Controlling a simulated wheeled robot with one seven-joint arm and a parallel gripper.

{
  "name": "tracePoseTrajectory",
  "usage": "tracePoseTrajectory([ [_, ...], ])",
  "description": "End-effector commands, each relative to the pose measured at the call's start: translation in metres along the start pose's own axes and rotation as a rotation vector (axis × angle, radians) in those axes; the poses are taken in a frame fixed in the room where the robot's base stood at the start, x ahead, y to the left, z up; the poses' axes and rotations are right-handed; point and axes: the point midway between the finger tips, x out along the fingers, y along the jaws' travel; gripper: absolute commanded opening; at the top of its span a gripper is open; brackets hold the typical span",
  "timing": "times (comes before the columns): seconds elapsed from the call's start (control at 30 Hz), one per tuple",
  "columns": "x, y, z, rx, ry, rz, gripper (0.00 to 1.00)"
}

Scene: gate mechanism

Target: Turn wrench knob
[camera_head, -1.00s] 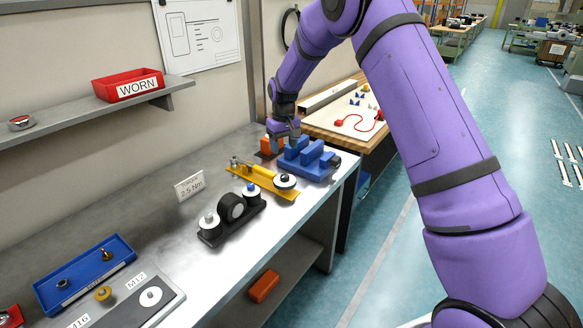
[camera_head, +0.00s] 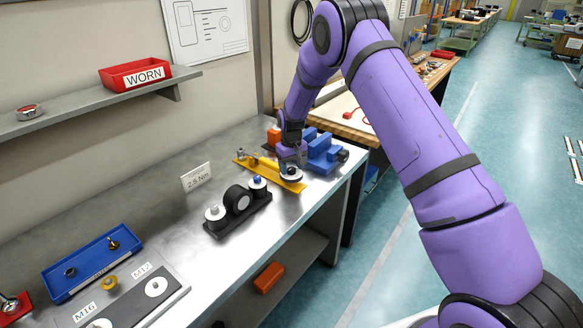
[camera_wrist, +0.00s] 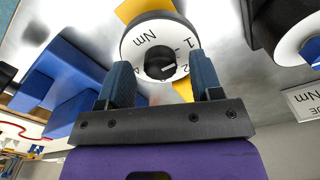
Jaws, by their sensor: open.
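The wrench knob (camera_wrist: 143,42) is a round white dial marked "Nm" and numbers, with a black centre and black rim. It sits on the end of a yellow bar (camera_head: 258,169) on the metal bench, and its lower part shows in the head view (camera_head: 291,178). My gripper (camera_wrist: 162,80) is open, pointing down over the knob. In the wrist view its two blue fingertips lie at the near side of the dial, one to each side. I cannot tell whether they touch it. The gripper also shows in the head view (camera_head: 291,163).
A blue vise-like block (camera_head: 322,152) stands close behind the knob. A black fixture (camera_head: 238,211) with white-topped posts stands in front. A "2.5 Nm" card (camera_head: 197,177), a blue tray (camera_head: 92,262) and a grey plate (camera_head: 134,296) are further along the bench. A shelf holds a red WORN bin (camera_head: 135,77).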

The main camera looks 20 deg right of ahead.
Motion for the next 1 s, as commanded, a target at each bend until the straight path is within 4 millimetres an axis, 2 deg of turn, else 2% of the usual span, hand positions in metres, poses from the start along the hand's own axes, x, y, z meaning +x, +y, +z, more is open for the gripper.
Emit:
tracePoseTrajectory([
  [0.33,0.0044,0.0000,-0.0001,0.000,0.001,0.000,0.59],
  [0.37,0.0043,0.0000,-0.0001,0.000,0.001,0.000,0.57],
  [0.57,0.0042,-0.0001,0.0000,0.000,0.000,0.000,0.11],
  [1.0,0.0041,-0.0001,0.0000,0.078,0.000,0.000,0.10],
])
